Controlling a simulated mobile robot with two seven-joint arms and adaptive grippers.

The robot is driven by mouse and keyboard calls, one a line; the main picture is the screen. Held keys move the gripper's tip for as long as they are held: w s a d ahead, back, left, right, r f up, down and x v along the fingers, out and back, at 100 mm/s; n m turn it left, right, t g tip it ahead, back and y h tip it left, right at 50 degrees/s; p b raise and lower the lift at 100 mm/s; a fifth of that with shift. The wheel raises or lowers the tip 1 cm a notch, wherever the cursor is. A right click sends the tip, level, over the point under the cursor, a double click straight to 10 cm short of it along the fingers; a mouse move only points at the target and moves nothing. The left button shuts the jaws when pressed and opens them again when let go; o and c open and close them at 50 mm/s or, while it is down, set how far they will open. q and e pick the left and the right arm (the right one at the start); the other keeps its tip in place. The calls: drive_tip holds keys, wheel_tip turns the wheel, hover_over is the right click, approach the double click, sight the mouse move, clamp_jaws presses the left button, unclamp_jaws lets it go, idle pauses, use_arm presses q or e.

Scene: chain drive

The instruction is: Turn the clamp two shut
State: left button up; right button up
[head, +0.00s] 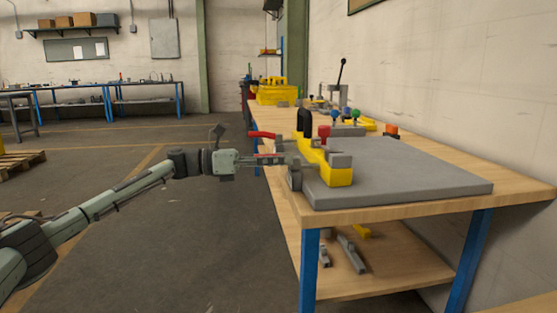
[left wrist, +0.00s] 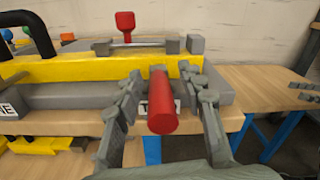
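In the left wrist view a red clamp handle (left wrist: 161,102) points toward the camera between the two fingers of my left gripper (left wrist: 168,88). The fingers are open, with a gap visible on each side of the handle. Behind it, a label starting with "T" (left wrist: 158,108) is mostly hidden by the handle. In the head view my left gripper (head: 280,160) is at the left end of the yellow fixture (head: 338,174), beside the bench edge. Another red handle (head: 262,135) sticks out farther back. My right gripper is not seen.
The fixture has a black handle (head: 304,122) and a red knob (head: 324,131), and stands on a grey plate (head: 420,185) on the wooden bench (head: 520,187). A label ending in "NE" (left wrist: 7,110) is at the left. A yellow toolbox (head: 277,95) stands farther back.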

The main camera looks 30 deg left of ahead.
use_arm(q)
drive_tip(key=shift+a, duration=0.2)
drive_tip(key=v, duration=1.1)
drive_tip(key=shift+s+a, duration=0.3)
drive_tip(key=shift+r, duration=0.1)
